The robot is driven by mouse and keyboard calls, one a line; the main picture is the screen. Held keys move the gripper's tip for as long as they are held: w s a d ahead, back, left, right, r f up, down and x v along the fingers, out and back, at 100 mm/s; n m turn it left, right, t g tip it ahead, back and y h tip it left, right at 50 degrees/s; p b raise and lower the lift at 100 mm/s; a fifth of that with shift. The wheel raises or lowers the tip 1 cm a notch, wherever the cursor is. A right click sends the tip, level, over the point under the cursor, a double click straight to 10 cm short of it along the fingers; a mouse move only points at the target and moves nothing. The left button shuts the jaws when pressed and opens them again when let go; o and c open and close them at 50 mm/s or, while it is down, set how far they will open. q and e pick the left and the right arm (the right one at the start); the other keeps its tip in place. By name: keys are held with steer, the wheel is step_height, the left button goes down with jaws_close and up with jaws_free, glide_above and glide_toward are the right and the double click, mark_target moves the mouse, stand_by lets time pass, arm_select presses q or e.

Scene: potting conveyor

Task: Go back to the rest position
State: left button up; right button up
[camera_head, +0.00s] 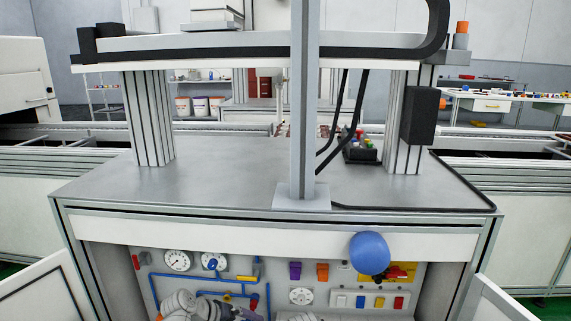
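Rounded grey-white parts (180,303), which look like links of my own arm, show at the bottom edge, left of the middle. A small piece of similar grey-white shape shows at the bottom edge near the middle. No gripper fingers can be made out in the head view. Whether either gripper holds anything is not shown.
The grey bench top (235,180) ahead is mostly bare, with a metal post (304,110) at its front edge. A blue ball (370,253) overlaps the front beam. Below is a panel with gauges (177,260). White doors (45,290) stand open on both sides.

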arm_select(q)
steer(key=s+d+r+m+g+y+p, duration=0.1)
steer(key=s+d+m+g+y+p, duration=0.25)
steer(key=s, duration=0.35)
steer(key=s+d+r+m+g+y+p, duration=0.1)
steer(key=s+d+m+g+y+p, duration=0.1)
steer(key=s+m+y, duration=0.45)
step_height(320, 180, up, 37)
steer(key=n+h+p, duration=0.2)
steer(key=n+p, duration=0.1)
steer(key=p, duration=3.4)
steer(key=shift+s+p, duration=0.3)
steer(key=shift+s, duration=0.15)
arm_select(e)
step_height(320, 180, up, 44)
steer(key=shift+r, duration=0.15)
steer(key=shift+s+a, duration=0.1)
steer(key=shift+s, duration=0.05)
